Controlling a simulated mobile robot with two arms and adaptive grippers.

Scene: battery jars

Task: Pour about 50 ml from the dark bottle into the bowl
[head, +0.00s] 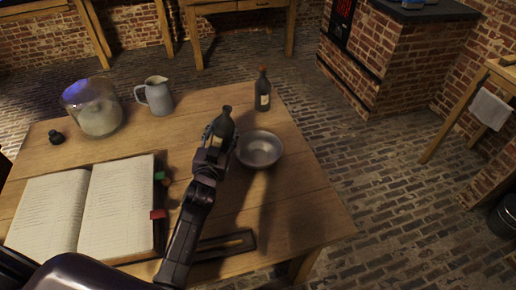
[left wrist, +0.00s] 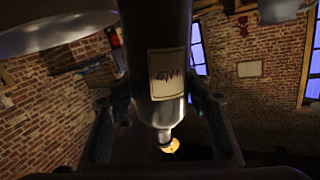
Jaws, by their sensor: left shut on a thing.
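My left gripper (head: 215,140) is shut on a dark bottle (head: 225,123) and holds it roughly upright, neck up, just left of the bowl. In the left wrist view the bottle (left wrist: 158,30) appears inverted, with a pale label between the fingers. The grey metal bowl (head: 259,161) stands on the wooden table, and part of it seems to show in the left wrist view (left wrist: 60,25). I see no stream from the bottle. The bowl's contents cannot be made out. My right gripper is out of view.
A second dark bottle (head: 263,92) stands at the table's far right corner. A grey jug (head: 158,98), a glass jar (head: 97,110) and a small dark object (head: 56,137) are at the back left. An open book (head: 85,210) lies front left. The table (head: 300,200) is clear right of the bowl.

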